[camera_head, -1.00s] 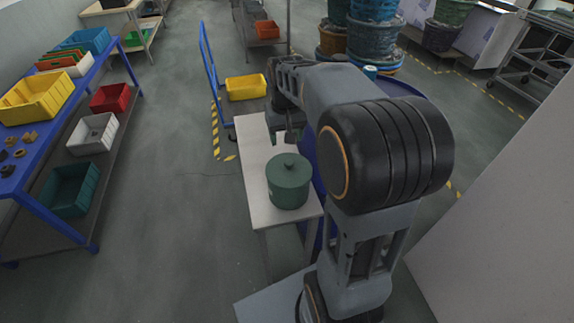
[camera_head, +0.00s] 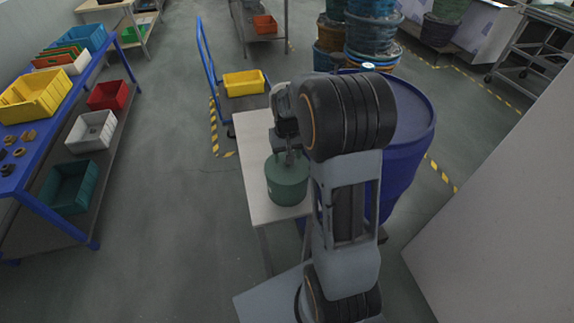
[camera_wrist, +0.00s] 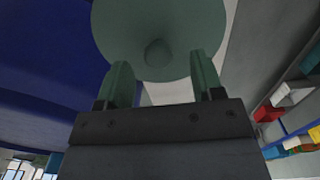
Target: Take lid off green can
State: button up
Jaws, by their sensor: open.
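The green can (camera_head: 287,186) stands upright on a narrow pale table (camera_head: 256,150). Its green lid (camera_head: 276,165) is on top, partly hidden by my gripper and arm in the head view. In the wrist view the lid (camera_wrist: 120,30) fills the upper middle, with its round knob (camera_wrist: 158,53) near the lower part of the disc. My gripper (camera_wrist: 162,78) is open, and its two green-looking fingers lie left and right of the knob, apart from it. In the head view my gripper (camera_head: 290,157) is just above the lid.
A large blue barrel (camera_head: 405,150) stands right of the table, behind my arm. A blue cart (camera_head: 205,75) with a yellow bin (camera_head: 244,83) is beyond the table. A blue-edged shelf (camera_head: 85,75) with several bins is at the left. The floor between is clear.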

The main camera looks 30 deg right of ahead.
jog(key=shift+d+f, duration=0.1)
jog(key=shift+f, duration=1.6)
jog(key=shift+c, duration=0.2)
jog(key=c, duration=1)
jog(key=shift+o, duration=0.2)
jog(key=shift+r, duration=0.15)
